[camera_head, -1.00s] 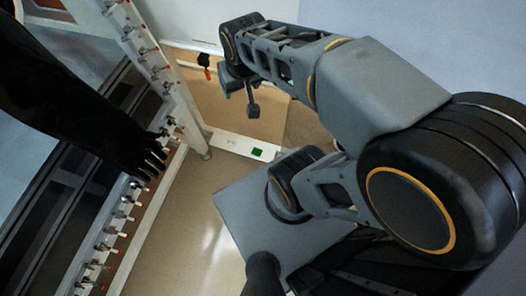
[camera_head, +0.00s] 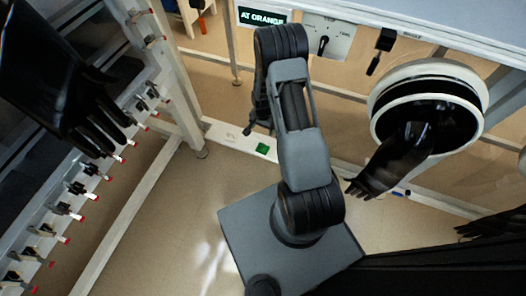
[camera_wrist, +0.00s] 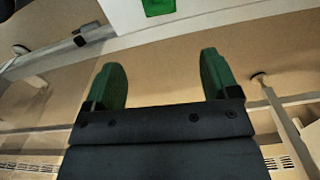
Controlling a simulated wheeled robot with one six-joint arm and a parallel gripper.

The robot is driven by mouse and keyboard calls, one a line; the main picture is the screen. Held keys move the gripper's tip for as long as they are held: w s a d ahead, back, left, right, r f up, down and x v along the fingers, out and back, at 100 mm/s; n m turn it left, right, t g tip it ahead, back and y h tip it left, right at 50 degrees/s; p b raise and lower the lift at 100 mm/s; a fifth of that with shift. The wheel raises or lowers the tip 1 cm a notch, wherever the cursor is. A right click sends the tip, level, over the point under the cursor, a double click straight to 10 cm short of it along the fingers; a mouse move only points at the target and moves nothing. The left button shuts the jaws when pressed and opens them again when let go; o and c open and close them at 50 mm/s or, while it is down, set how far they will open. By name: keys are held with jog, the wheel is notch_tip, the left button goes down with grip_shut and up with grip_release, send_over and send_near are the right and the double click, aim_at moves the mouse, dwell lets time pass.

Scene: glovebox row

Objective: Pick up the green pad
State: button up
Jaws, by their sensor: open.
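The green pad (camera_head: 263,149) is a small flat rectangle on a white ledge (camera_head: 228,140) low behind my arm in the head view. In the wrist view the green pad (camera_wrist: 158,7) shows at the top edge, partly cut off, on a pale surface. My gripper (camera_wrist: 160,76) has two green fingers spread wide with nothing between them. The pad appears beyond the fingertips, roughly centred between them and apart from them. In the head view my gripper (camera_head: 251,128) is mostly hidden by my arm, just left of the pad.
A round port with a black glove (camera_head: 400,160) hangs right of my arm. Another black glove (camera_head: 70,95) hangs at left, above a rail with several red-tipped clamps (camera_head: 75,190). A white post (camera_head: 170,85) stands left of the ledge. A small blue item (camera_head: 398,194) lies further right.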

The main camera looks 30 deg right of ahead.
jog(key=b, duration=0.3)
send_near(262, 144)
jog(key=f, duration=0.5)
jog(key=shift+d+f, duration=0.15)
jog(key=shift+d, duration=0.1)
jog(key=shift+a+f+b, duration=0.1)
jog(key=shift+f+b, duration=1.2)
jog(key=shift+f, duration=1.3)
jog(key=shift+r, duration=0.1)
jog(key=c, duration=1.1)
jog(key=shift+o, duration=0.2)
jog(key=shift+r, duration=0.1)
